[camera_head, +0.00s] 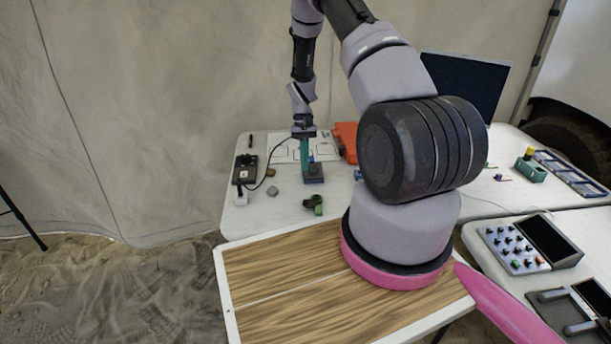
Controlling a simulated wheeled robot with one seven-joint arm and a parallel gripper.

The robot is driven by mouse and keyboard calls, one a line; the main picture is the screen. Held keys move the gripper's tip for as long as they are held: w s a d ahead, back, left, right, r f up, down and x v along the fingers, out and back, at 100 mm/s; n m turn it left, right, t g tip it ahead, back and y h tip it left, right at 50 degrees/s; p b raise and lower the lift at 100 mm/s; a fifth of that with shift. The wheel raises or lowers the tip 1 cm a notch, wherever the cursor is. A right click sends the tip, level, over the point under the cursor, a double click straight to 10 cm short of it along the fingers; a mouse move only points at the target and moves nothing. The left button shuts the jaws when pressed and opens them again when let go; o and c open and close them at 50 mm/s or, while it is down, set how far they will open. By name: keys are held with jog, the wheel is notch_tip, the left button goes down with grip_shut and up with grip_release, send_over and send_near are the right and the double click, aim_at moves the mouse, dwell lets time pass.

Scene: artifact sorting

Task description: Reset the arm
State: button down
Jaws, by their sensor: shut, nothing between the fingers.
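My arm rises from its pink-ringed base, leaves the top of the head view and comes down again at the left. My gripper (304,132) points down over the back part of the white table (255,222). It is small here, and it is shut and empty. A narrow upright teal piece (305,155) shows directly below it; I cannot tell whether they touch. The teal piece's lower end is at a dark blue block (313,173) on the table.
A black device with a cable (245,168), a grey stone (272,191), a dark green object (315,204) and an orange case (346,140) surround the gripper area. A monitor (465,85) stands behind my arm. A button panel (515,246) lies at right. The wooden top (280,285) is bare.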

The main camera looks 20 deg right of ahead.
jog(key=s+a+r+t, duration=0.2)
jog(key=r+t, duration=0.1)
jog(key=r, duration=1.3)
jog(key=s+a+r+t, duration=0.2)
jog(key=r, duration=1.4)
jog(key=s+a+r+t, duration=0.2)
jog(key=s+r+t, duration=0.1)
jog(key=s+r, duration=0.4)
jog(key=s+a+r+m+t, duration=0.1)
jog(key=s+r+t, duration=0.2)
jog(key=s+r, duration=0.4)
jog(key=s, duration=0.7)
jog(key=shift+a+r+y, duration=0.15)
jog(key=shift+a+y, duration=0.2)
jog(key=shift+y, duration=0.05)
